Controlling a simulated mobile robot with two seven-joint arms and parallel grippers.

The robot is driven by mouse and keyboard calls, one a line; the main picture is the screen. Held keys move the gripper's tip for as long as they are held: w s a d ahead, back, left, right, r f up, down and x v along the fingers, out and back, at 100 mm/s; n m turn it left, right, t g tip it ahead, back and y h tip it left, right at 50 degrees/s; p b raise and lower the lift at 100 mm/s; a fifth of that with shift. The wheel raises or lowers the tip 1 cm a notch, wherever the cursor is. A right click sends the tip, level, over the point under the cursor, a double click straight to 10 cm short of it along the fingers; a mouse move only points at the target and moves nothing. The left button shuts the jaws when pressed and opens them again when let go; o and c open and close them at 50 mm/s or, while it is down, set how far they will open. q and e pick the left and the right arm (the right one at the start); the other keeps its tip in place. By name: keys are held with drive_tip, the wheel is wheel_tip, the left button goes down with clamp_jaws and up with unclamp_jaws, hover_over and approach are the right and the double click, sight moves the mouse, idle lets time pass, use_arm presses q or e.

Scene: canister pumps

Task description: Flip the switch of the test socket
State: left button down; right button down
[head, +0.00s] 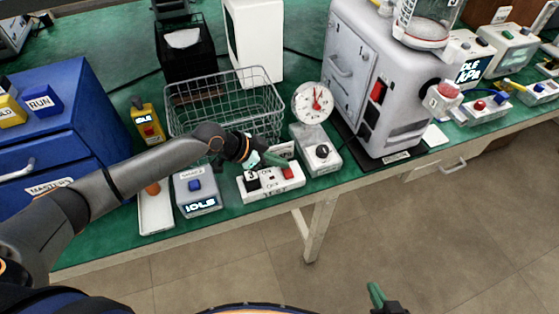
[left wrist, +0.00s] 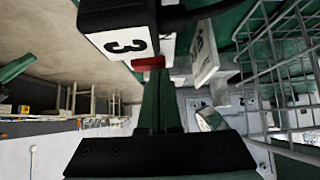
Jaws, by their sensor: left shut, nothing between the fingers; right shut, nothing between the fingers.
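The test socket (head: 270,193) is a white block near the front edge of the green bench, with TEST lettering on its front. A black plug marked 3 (head: 252,180) sits in its left part, and it also shows in the left wrist view (left wrist: 127,45). The red switch (head: 287,174) is at the socket's right end. My left gripper (head: 286,161) is shut and empty, its green fingertips just above and behind the switch. In the left wrist view the fingertips end close to the red switch (left wrist: 148,62); I cannot tell whether they touch. My right gripper (head: 377,295) is shut and empty, low over the floor.
A wire basket (head: 225,105) and a dial gauge (head: 312,102) stand behind the socket. A box with a black knob (head: 321,155) is close on its right, and a grey IDLE box (head: 196,192) on its left. A large grey machine (head: 385,80) stands further right.

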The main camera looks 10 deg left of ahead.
use_arm(q)
drive_tip(key=shift+f, duration=0.15)
drive_tip(key=shift+s, duration=0.1)
drive_tip(key=shift+s+d+p, duration=0.45)
drive_tip(key=shift+s+p, duration=0.15)
drive_tip(key=shift+p, duration=0.4)
drive_tip(key=shift+r, duration=0.25)
drive_tip(key=shift+r+p, duration=0.25)
drive_tip(key=shift+p, duration=0.05)
drive_tip(key=r+p, duration=0.1)
drive_tip(key=r, duration=0.1)
drive_tip(key=r+p, duration=0.1)
drive_tip(key=p, duration=0.1)
drive_tip(key=shift+d+r, duration=0.2)
drive_tip(key=shift+r, duration=0.15)
drive_tip(key=shift+s+a+r+b, duration=0.25)
drive_tip(key=shift+s+a+b, duration=0.2)
drive_tip(key=shift+s+a, duration=0.15)
drive_tip(key=v, duration=0.8)
drive_tip(key=shift+s+d+r, duration=0.15)
drive_tip(key=shift+s+r, duration=0.1)
drive_tip(key=shift+s, duration=0.1)
